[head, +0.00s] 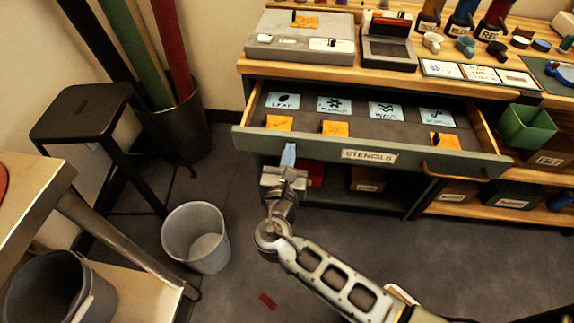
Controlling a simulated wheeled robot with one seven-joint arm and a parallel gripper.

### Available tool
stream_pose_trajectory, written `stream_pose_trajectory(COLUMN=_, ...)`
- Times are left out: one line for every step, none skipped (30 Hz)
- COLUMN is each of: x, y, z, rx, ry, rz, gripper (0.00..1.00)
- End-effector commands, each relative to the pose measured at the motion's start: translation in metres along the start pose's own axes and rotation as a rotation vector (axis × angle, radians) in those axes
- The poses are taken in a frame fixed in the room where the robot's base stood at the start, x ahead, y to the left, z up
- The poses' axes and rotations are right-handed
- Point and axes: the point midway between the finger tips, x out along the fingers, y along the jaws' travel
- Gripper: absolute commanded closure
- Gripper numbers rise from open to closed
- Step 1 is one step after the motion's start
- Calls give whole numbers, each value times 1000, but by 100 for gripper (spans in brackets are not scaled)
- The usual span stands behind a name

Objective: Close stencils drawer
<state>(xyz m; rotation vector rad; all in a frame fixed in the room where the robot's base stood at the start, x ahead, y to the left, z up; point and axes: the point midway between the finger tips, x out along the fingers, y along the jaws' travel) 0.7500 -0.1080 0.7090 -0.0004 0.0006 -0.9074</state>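The stencils drawer (320,150) is pulled out from under the wooden table in the head view. Its dark green front carries a "STENCILS" label (369,156). Inside lie blue stencil cards such as "LEAF" (283,101) and "WAVE" (386,110), with several orange pieces (335,129). My gripper (289,150) is just in front of the left part of the drawer front, its light-blue fingertips together with nothing seen between them. I cannot tell whether the tips touch the front.
The tabletop (438,84) above holds a grey case, a dark device and bottles. Below are shelves with labelled boxes (511,195). The floor right of my arm is clear.

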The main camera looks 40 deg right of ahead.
Motion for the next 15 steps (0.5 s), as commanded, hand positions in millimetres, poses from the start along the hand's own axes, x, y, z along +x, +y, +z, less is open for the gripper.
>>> stream_pose_trajectory(x=14, y=0, z=2, rx=1, ry=-1, rz=-4, gripper=100)
stream_pose_trajectory(x=23, y=-1, z=2, rx=1, ry=-1, rz=-6, gripper=100)
stream_pose_trajectory(x=34, y=0, z=2, rx=2, ry=-1, rz=-5, gripper=100)
stream_pose_trajectory(x=42, y=-1, z=2, rx=3, ry=-2, rz=-6, gripper=100)
stream_pose_trajectory(x=50, y=-1, z=1, rx=2, ry=-1, rz=-5, gripper=100)
stream_pose_trajectory(x=62, y=0, z=1, rx=3, ry=-2, rz=-5, gripper=100)
stream_pose_trajectory(x=70, y=-1, z=0, rx=3, ry=-1, rz=-5, gripper=100)
stream_pose_trajectory(x=79, y=0, z=0, rx=3, ry=-1, rz=-5, gripper=100)
stream_pose_trajectory(x=90, y=-1, z=0, rx=3, ry=-2, rz=-6, gripper=100)
stream_pose_trajectory(x=98, y=-1, z=0, rx=3, ry=-1, rz=-5, gripper=100)
stream_pose_trajectory(x=106, y=-1, z=0, rx=3, ry=-2, rz=-6, gripper=100)
stream_pose_trajectory(x=116, y=-1, z=-1, rx=3, ry=-2, rz=-5, gripper=100)
stream_pose_trajectory(x=124, y=-1, z=-1, rx=3, ry=-2, rz=-5, gripper=100)
stream_pose_trajectory(x=131, y=-1, z=-1, rx=3, ry=-2, rz=-5, gripper=100)
stream_pose_trajectory(x=140, y=-1, z=-1, rx=2, ry=-2, rz=-6, gripper=100)
